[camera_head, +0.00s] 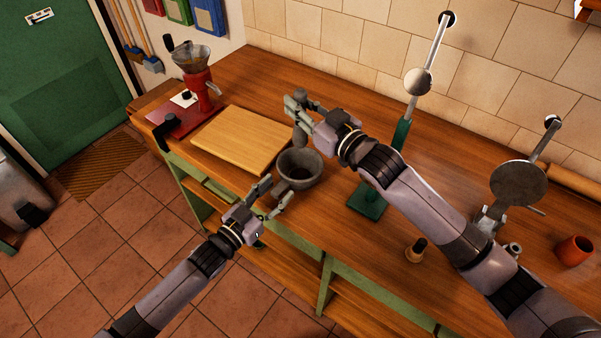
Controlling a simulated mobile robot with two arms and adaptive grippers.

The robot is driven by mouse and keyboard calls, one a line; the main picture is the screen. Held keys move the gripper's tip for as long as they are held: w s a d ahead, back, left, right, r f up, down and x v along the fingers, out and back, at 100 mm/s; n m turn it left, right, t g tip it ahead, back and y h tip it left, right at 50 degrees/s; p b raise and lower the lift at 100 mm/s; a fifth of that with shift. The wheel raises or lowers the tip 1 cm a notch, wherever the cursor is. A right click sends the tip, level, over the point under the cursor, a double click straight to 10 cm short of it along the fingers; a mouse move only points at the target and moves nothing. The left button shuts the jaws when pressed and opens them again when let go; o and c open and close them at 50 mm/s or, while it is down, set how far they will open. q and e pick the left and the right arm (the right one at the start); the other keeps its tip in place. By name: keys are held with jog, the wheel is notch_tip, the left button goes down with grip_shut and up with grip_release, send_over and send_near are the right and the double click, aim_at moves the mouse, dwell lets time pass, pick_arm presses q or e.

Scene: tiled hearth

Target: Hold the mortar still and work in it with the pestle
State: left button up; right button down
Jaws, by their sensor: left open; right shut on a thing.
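The grey stone mortar (300,170) stands upright on the wooden worktop near its front edge. Its dark hollow is visible from above. The grey pestle (300,134) is upright in my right gripper (299,108), which is shut on it. The pestle's lower end is at the far rim of the mortar in the picture; whether it is inside or above the bowl I cannot tell. My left gripper (274,193) is open at the mortar's near left side, fingers pointing at it. Contact with the mortar cannot be told.
A wooden board (240,138) lies left of the mortar, with a red grinder (195,80) beyond it. A small dark-topped stamp-like object (416,250) and an orange cup (574,251) are farther right.

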pick_arm(q)
jog(key=v, duration=1)
jog(key=shift+s+a, duration=0.2)
